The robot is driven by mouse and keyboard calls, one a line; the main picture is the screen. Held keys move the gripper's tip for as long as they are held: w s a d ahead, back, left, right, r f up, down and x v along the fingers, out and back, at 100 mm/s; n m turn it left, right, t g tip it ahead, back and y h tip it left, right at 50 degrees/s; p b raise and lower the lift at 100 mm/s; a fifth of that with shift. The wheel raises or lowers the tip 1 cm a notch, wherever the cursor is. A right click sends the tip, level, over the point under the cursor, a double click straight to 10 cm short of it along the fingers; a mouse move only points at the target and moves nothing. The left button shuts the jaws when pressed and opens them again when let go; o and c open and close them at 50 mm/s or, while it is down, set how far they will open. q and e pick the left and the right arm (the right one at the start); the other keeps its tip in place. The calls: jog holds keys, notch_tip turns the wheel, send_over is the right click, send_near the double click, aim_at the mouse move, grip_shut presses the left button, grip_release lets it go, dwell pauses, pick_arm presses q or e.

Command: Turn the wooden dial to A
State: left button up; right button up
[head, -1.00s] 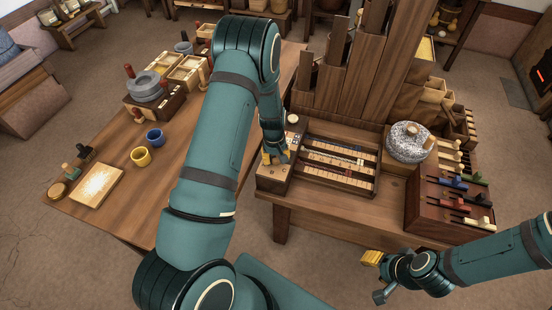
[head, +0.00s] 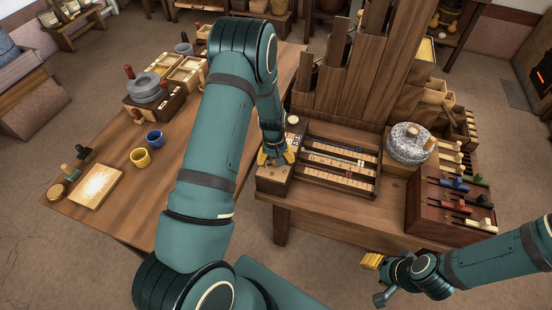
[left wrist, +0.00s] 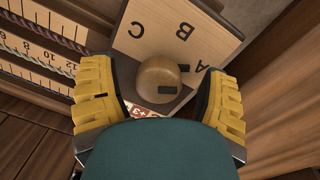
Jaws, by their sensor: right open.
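The wooden dial (left wrist: 158,76) is a round light-brown knob on a pale plate (left wrist: 150,28) lettered A, B and C. In the left wrist view it sits between the yellow fingers of my left gripper (left wrist: 160,95). The gripper is open, with a gap on both sides of the knob. A dark mark shows on the knob and another beside the letter A. In the head view my left gripper (head: 276,157) is over the left end of the bench device and hides the dial. My right gripper (head: 371,260) is open and empty, in front of the bench.
Right of the dial lies a frame of beaded, scaled rows (head: 340,160). A speckled round stone (head: 408,143) and a box with coloured levers (head: 452,195) stand farther right. Tall wooden pipes (head: 345,85) rise behind. The left table holds a yellow cup (head: 140,157) and blue cup (head: 154,138).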

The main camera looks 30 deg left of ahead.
pick_arm(q)
jog(key=shift+w+r, duration=0.1)
notch_tip(320, 180, up, 12)
jog(key=shift+s+a, duration=0.2)
jog(key=shift+a, duration=0.05)
dwell(0.4)
dwell(0.4)
